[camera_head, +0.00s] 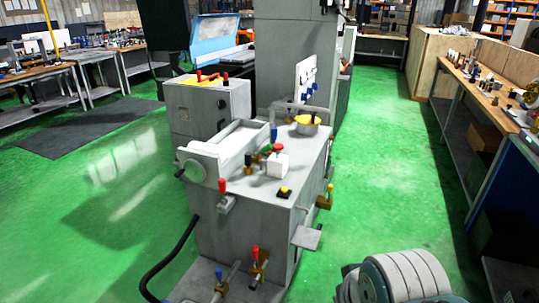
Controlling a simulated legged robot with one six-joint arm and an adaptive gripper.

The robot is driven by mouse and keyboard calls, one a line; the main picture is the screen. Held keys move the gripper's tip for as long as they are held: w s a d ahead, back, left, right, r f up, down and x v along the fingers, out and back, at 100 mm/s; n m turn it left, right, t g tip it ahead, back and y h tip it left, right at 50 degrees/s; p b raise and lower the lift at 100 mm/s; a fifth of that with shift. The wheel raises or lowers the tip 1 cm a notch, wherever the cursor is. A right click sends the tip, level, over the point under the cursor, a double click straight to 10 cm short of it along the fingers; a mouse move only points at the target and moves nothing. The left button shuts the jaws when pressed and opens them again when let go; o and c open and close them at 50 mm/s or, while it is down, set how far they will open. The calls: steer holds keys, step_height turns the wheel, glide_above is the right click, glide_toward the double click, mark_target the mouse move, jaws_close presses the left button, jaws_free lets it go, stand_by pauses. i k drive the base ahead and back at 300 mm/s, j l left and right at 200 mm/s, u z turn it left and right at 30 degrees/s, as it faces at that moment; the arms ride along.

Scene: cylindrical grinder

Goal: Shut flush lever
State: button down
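The grey grinder (240,235) stands in the middle of the camera_head view. It carries several small levers, and I cannot tell which one is the flush lever. A red-tipped lever (222,187) stands upright on its left front corner. A red-tipped lever (256,254) and a blue-tipped lever (218,273) stand low at its front base. A yellow-tipped lever (329,190) sits on its right side. Whether any is open or shut is too small to tell. My arm shows at the bottom right, apart from the grinder in the picture; my gripper is not in view.
A small grey plate (306,237) juts from the grinder's right side. A black hose (172,262) curves down at its left. Open green floor (375,170) lies to the right, before a long workbench (470,120). More workbenches (40,85) stand at the back left.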

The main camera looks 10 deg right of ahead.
mark_target(267, 147)
steer(key=i+l, duration=0.5)
steer(key=i, duration=0.15)
steer(key=i+l, duration=1.05)
steer(key=i, duration=0.25)
steer(key=i+l, duration=0.55)
steer(key=i+z, duration=0.05)
steer(key=i, duration=0.05)
